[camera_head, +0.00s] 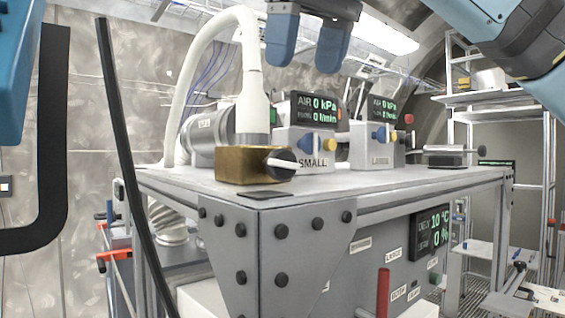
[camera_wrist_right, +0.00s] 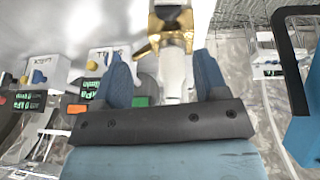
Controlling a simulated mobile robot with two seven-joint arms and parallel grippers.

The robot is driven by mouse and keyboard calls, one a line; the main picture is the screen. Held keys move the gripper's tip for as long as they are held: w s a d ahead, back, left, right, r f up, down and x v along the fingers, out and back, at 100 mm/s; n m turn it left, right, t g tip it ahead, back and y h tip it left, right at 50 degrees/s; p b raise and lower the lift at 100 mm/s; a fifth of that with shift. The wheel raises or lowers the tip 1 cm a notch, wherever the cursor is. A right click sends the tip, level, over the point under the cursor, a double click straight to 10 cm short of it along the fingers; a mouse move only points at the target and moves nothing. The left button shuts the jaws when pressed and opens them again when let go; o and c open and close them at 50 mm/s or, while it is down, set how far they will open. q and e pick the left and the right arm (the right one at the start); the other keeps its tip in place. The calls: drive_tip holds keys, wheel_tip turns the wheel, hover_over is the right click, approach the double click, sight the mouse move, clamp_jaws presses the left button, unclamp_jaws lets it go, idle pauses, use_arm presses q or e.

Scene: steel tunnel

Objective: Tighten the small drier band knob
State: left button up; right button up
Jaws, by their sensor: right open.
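A unit labelled SMALL (camera_head: 305,142) stands on the grey bench, with a display, a blue knob (camera_head: 305,141) and a yellow knob (camera_head: 329,145). I cannot tell which of these is the band knob. A white hose fitting (camera_head: 253,95) rises from the block. My right gripper (camera_head: 308,50) is open above the SMALL unit, fingers downward. In the right wrist view, the white fitting (camera_wrist_right: 173,75) appears between the open blue fingers (camera_wrist_right: 164,78). My left gripper is out of view.
The white hose (camera_head: 190,75) arches up left of the gripper. A second unit with a display (camera_head: 377,148) and a flat grey device (camera_head: 447,157) stand farther right on the bench (camera_head: 400,182). Shelving (camera_head: 495,100) stands at the right. The bench's right front is clear.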

sight(287, 157)
drive_tip(key=x, duration=0.3)
drive_tip(key=s+p+x, duration=0.1)
drive_tip(key=x, duration=0.6)
drive_tip(key=shift+s+a+f, duration=0.2)
drive_tip(key=shift+s+f, duration=0.1)
drive_tip(key=shift+f, duration=0.35)
drive_tip(key=shift+s+a+f, duration=0.1)
drive_tip(key=shift+f, duration=0.35)
drive_tip(key=shift+w+f, duration=0.25)
drive_tip(key=shift+w, duration=0.2)
drive_tip(key=shift+s+r, duration=0.1)
drive_tip(key=shift+s, duration=0.05)
drive_tip(key=c, duration=0.9)
drive_tip(key=shift+g+y, duration=0.5)
drive_tip(key=shift+y, duration=0.3)
drive_tip(key=shift+c, duration=0.2)
drive_tip(key=shift+m+y, duration=0.3)
drive_tip(key=o, duration=0.9)
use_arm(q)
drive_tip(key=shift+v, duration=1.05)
use_arm(e)
drive_tip(key=shift+o, duration=0.2)
